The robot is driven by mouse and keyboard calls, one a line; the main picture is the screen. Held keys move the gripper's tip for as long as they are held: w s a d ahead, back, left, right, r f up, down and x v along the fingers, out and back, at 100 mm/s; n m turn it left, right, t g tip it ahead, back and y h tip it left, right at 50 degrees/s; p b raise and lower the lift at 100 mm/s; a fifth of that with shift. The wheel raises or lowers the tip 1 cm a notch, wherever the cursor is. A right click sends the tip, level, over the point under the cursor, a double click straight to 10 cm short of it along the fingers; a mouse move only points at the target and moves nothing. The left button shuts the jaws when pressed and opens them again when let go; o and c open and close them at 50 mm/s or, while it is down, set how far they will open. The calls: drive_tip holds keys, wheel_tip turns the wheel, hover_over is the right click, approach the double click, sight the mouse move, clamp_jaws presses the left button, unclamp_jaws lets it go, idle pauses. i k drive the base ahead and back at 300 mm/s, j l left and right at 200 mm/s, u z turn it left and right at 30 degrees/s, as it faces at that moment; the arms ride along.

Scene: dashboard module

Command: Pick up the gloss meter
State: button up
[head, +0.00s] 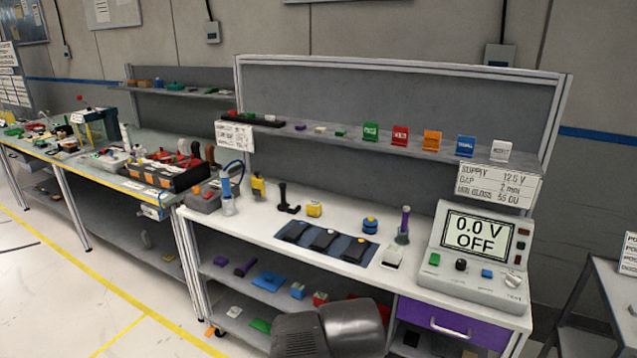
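No thing in the head view carries a readable gloss meter label, so I cannot tell for certain which one it is. A small pale block (393,257) lies right of the blue mat. A dark grey rounded part of my arm shows at the bottom edge. My gripper's fingers are not in view.
A power supply (478,229) reading "0.0 V OFF" stands at the bench's right end. A blue mat (349,257) holds three dark modules. A shelf behind carries coloured cards; a sign (497,187) mentions gloss. A purple drawer (450,323) is below, and a cluttered bench stands left.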

sight(392, 255)
drive_tip(key=i+l, duration=0.15)
drive_tip(key=i, duration=0.45)
drive_tip(key=i+l, duration=0.15)
drive_tip(key=i, duration=0.45)
